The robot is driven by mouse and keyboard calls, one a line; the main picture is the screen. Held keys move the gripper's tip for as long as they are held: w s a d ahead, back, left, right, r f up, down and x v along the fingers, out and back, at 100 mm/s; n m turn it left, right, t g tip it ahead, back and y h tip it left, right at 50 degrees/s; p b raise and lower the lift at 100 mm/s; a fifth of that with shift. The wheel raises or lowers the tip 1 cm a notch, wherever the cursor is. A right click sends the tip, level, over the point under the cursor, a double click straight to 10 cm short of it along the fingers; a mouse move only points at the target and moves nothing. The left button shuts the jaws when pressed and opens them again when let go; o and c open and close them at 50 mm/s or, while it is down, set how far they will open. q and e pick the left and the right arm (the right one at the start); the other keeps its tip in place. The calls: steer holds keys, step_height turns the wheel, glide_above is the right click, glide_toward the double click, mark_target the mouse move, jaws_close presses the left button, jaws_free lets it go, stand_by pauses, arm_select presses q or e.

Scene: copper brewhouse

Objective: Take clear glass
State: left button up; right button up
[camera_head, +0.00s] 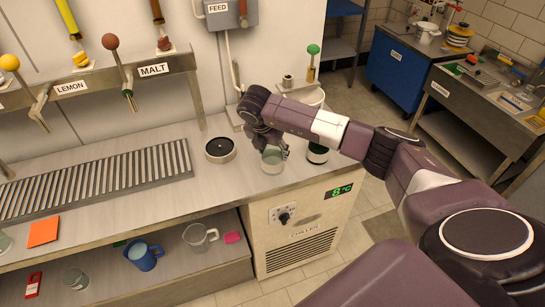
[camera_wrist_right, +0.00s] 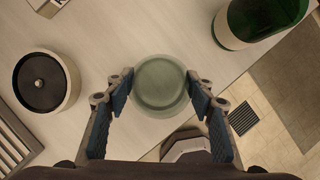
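The clear glass (camera_head: 272,161), slightly green-tinted, stands upright near the front right end of the counter in the head view. It also shows from above in the right wrist view (camera_wrist_right: 160,88). My right gripper (camera_head: 272,147) is just above and around it. In the wrist view the right gripper's blue-padded fingers (camera_wrist_right: 160,84) are spread, with one fingertip on each side of the glass, very close to its wall. No clear grip shows; whether the pads touch is hard to tell. My left gripper is not in view.
A round black-topped device (camera_head: 220,150) stands left of the glass. A dark green container (camera_head: 317,152) stands close on its right, by the counter edge. A slatted drain grate (camera_head: 100,180) fills the left counter. A blue mug (camera_head: 145,256) and a clear mug (camera_head: 201,237) stand on the lower shelf.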

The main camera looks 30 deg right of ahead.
steer(key=c, duration=0.6)
steer(key=shift+r, duration=0.1)
